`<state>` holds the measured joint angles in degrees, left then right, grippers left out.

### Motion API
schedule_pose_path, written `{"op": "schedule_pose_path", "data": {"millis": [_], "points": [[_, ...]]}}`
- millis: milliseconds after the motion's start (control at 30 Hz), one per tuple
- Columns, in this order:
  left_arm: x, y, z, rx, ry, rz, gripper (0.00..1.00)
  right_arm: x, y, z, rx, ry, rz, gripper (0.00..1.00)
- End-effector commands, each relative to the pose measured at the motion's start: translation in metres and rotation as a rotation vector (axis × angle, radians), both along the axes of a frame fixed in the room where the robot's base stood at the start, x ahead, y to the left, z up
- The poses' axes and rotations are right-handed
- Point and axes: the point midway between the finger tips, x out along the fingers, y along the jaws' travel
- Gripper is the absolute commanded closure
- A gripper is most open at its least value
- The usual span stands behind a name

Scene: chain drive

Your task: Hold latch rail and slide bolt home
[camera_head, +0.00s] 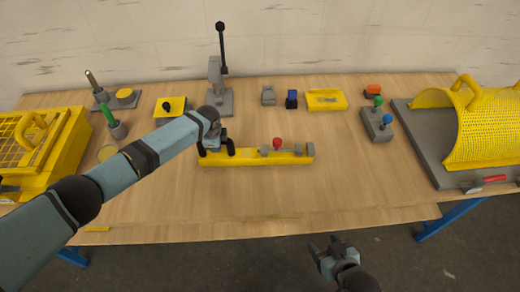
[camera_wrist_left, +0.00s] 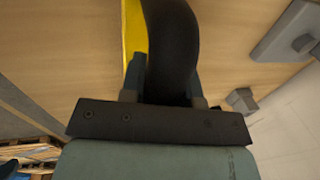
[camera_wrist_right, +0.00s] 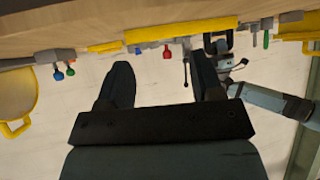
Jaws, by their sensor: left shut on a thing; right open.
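The yellow latch rail (camera_head: 258,159) lies across the middle of the table, with a black handle (camera_head: 230,145) at its left end. My left gripper (camera_head: 215,143) is shut on this black handle; the curved handle (camera_wrist_left: 172,45) fills the space between the fingers in the left wrist view. A grey bolt with a red knob (camera_head: 277,142) lies along the right part of the rail, between grey brackets. My right gripper (camera_head: 328,244) is open and empty, in front of the table edge and apart from the rail. The red knob (camera_wrist_right: 166,54) also shows in the right wrist view.
A grey lever press (camera_head: 220,95) stands behind the rail's left end. A grey block with green and blue knobs (camera_head: 376,125) is to the right. A yellow mesh guard (camera_head: 485,125) stands far right, a yellow cage (camera_head: 50,145) far left. Table in front of the rail is clear.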

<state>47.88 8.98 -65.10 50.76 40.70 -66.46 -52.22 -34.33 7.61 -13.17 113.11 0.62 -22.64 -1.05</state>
Motion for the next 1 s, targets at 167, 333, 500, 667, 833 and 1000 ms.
{"op": "schedule_pose_path", "data": {"millis": [167, 333, 500, 667, 833, 1000], "points": [[0.000, 0.000, 0.001, 0.000, -0.001, -0.001, 1.00, 0.044, 0.008, -0.019, -0.008, 0.080, -0.008, 0.40], [0.000, 0.000, 0.001, 0.000, -0.001, -0.001, 1.00, 0.103, 0.020, -0.038, -0.023, 0.215, -0.016, 0.40], [0.000, 0.000, 0.001, 0.000, -0.001, -0.001, 1.00, 0.163, 0.034, -0.042, -0.044, 0.353, -0.018, 0.40], [0.000, 0.000, 0.001, 0.000, -0.001, 0.000, 1.00, 0.216, 0.047, -0.031, -0.071, 0.480, -0.018, 0.40], [0.000, 0.000, 0.001, 0.000, -0.001, 0.000, 1.00, 0.268, 0.061, -0.004, -0.109, 0.615, -0.018, 0.40], [0.000, 0.000, 0.001, -0.001, -0.001, 0.000, 1.00, 0.314, 0.074, 0.039, -0.158, 0.743, -0.022, 0.40]]}}
